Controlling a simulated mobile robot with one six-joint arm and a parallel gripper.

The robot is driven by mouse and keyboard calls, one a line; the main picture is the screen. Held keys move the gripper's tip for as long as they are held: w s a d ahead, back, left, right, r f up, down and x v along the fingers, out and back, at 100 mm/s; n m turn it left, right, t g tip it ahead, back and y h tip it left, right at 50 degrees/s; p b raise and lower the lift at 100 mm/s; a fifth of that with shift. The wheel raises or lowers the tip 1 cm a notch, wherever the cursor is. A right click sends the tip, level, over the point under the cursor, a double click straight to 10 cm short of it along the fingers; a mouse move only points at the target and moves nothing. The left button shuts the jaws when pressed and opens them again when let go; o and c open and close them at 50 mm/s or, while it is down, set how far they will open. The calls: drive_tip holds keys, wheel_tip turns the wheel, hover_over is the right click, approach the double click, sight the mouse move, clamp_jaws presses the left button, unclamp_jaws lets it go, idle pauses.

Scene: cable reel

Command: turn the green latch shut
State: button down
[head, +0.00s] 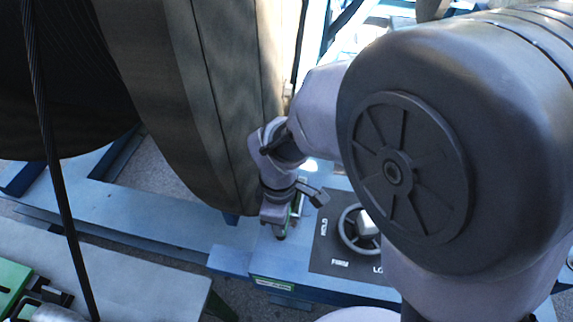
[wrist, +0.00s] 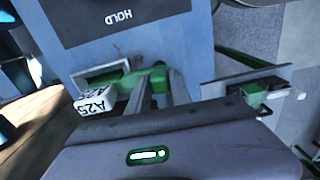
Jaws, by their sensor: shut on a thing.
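The green latch (wrist: 158,79) shows in the wrist view, at the side of a slot in the blue frame. My gripper (wrist: 156,86) is shut on it, with one grey finger on each side of the green part. A white tag marked A25 (wrist: 95,100) sits beside the latch, to its left. In the head view my gripper (head: 277,228) points down at the blue frame, close to the reel's lower edge. Only a thin strip of green shows beside it there, and the gripper hides most of the latch.
The large cable reel (head: 215,90) stands close to the left of my gripper. A dark panel (head: 325,255) with a handwheel (head: 345,232) and a HOLD label lies to the right. A black cable (head: 52,160) hangs at the left. A metal bracket (wrist: 245,82) juts out right of the latch.

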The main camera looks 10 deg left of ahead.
drive_tip(key=shift+n, duration=0.3)
drive_tip(key=c, duration=1.2)
unclamp_jaws()
drive_tip(key=shift+o, duration=0.2)
wheel_tip(320, 180, up, 17)
drive_tip(key=p, duration=0.4)
drive_tip(key=shift+r+p, duration=0.2)
drive_tip(key=shift+p, duration=0.15)
